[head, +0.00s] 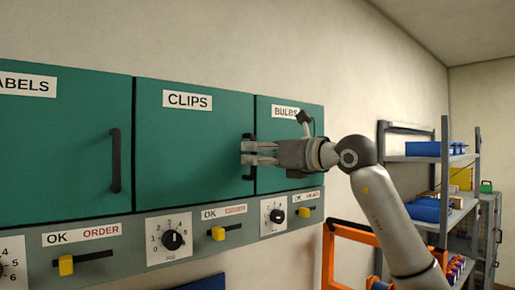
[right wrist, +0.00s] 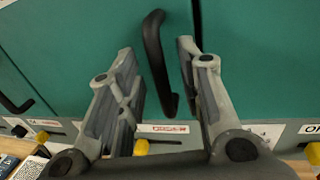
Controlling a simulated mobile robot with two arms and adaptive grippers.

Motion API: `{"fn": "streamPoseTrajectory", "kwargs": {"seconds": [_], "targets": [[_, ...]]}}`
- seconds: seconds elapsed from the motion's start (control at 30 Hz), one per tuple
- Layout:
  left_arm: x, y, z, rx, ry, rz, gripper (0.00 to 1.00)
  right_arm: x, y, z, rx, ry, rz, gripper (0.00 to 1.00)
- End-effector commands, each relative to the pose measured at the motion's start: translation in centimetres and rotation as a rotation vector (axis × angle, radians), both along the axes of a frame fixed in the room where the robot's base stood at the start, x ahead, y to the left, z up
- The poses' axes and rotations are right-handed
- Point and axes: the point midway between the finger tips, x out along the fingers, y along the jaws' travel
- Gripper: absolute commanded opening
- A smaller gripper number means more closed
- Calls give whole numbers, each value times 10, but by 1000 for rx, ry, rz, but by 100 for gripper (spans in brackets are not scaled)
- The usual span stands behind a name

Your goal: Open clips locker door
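The clips locker door (head: 185,150) is a green panel with a CLIPS label (head: 188,100). It looks shut, flush with its neighbours. Its dark upright bar handle (right wrist: 155,60) is at the door's right edge and is partly hidden by my gripper in the head view. My right gripper (head: 245,153) is at this handle. In the right wrist view its two fingers (right wrist: 156,62) are spread, with the handle showing between them and gaps on both sides. I cannot tell how deep the handle sits between the fingers. My left gripper is not in view.
The labels door (head: 65,150) with its own handle (head: 115,160) is on the left, and the bulbs door (head: 290,115) is on the right. Below runs a grey strip with dials (head: 172,240) and yellow sliders (head: 218,233). A shelf rack (head: 445,180) and orange frame (head: 328,260) stand at right.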

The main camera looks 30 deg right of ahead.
Motion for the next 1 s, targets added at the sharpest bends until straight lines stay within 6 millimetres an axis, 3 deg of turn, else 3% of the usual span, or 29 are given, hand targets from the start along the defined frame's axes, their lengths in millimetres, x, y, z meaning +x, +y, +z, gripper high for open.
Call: {"fn": "streamPoseTrajectory", "kwargs": {"seconds": [0.3, 0.57, 1.0], "targets": [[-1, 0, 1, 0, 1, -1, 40, 3, 1, -1, 0, 0, 1, 32], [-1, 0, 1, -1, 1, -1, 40, 2, 1, -1, 0, 0, 1, 0], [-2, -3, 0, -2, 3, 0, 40, 1, -1, -1, -1, 0, -7, 0]]}}
